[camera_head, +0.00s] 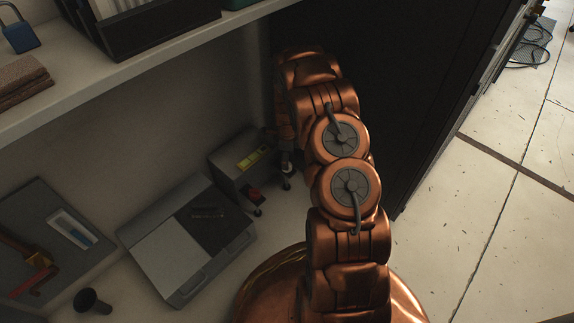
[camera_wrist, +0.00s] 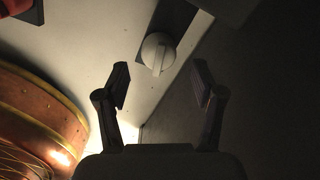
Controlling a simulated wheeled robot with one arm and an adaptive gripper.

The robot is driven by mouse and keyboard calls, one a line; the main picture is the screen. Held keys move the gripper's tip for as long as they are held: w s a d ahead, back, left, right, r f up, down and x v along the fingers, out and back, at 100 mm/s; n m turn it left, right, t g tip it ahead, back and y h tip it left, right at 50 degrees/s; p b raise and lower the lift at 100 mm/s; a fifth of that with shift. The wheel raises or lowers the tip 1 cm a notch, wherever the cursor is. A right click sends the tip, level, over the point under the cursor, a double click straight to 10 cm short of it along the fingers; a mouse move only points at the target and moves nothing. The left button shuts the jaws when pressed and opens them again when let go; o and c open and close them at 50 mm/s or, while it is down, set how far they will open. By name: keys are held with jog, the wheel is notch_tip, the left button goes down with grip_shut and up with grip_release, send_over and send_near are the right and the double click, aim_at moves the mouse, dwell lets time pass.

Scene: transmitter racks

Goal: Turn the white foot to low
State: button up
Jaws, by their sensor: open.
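The white foot (camera_wrist: 158,54) is a round, pale knob with a raised bar across it, seen in the wrist view against a dark patch on a light surface. My gripper (camera_wrist: 161,76) is open, with one finger on each side of the picture's middle. The foot shows just beyond and between the fingertips, and nothing is held. I cannot tell how far apart they are in depth. In the head view I cannot make out the foot; my arm covers the area beside a grey box (camera_head: 228,170) with a yellow label.
A grey case (camera_head: 165,255) with a dark panel lies left of the box. A grey board (camera_head: 35,235) with an orange-red handle and a dark knob (camera_head: 92,301) are further left. A white shelf (camera_head: 130,70) hangs above. A tall dark cabinet (camera_head: 400,90) stands right.

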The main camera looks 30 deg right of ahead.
notch_tip(320, 180, down, 3)
jog(key=shift+s+f+b, duration=0.1)
jog(key=shift+b, duration=0.35)
jog(key=shift+a, duration=0.1)
jog(key=c, duration=1.1)
